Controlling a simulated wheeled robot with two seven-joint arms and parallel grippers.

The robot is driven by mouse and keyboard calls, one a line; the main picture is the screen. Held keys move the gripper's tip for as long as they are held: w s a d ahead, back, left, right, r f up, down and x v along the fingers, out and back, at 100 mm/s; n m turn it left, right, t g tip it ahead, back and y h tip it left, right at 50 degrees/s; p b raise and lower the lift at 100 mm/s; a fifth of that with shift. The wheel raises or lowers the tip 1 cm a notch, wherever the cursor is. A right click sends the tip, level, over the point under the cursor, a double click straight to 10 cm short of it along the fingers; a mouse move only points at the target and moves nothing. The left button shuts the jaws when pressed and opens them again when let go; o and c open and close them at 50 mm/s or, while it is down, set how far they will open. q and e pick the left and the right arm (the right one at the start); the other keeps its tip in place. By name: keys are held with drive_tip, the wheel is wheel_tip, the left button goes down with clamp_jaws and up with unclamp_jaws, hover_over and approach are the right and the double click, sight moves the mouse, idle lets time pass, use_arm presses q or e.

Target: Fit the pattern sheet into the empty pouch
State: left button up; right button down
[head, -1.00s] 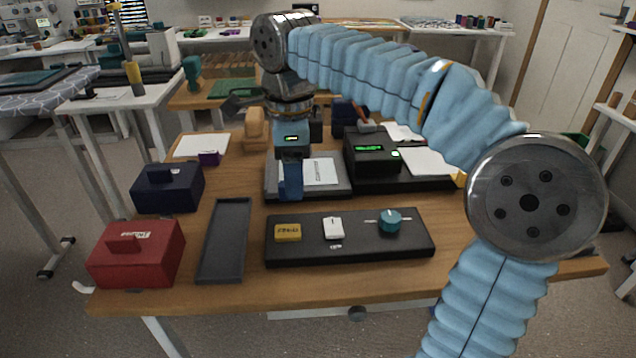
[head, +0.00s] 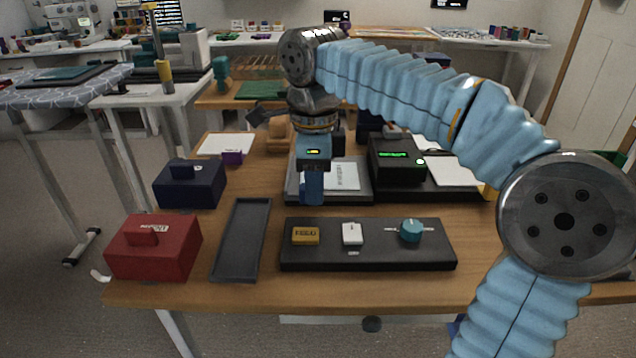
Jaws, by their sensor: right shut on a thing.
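A white sheet with dark print (head: 345,176), which I take as the pattern sheet, shows over a grey tray (head: 360,197) in the middle of the table. My right gripper (head: 312,200) points down at the sheet's left side, over the tray's front left part. It is shut, apparently on the sheet's left edge; the fingers hide the grip itself. Whether the sheet touches the tray is unclear. I cannot single out the empty pouch. Plain white sheets lie at the back left (head: 226,144) and right (head: 455,171). My left gripper is out of view.
A black panel (head: 370,262) with a yellow block, white switch and teal knob lies in front. Left are an empty dark tray (head: 241,240), a red box (head: 155,250) and a navy box (head: 190,185). A black device (head: 397,163) stands right of the gripper.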

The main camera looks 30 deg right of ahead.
drive_tip(key=shift+r, duration=0.6)
drive_tip(key=s+a+r, duration=0.3)
drive_tip(key=s+r, duration=0.3)
drive_tip(key=s+a+r+p, duration=0.1)
drive_tip(key=s+a+r, duration=0.1)
drive_tip(key=s+r, duration=0.3)
drive_tip(key=shift+s+a+r, duration=0.35)
drive_tip(key=shift+s+a, duration=0.05)
drive_tip(key=shift+s, duration=0.5)
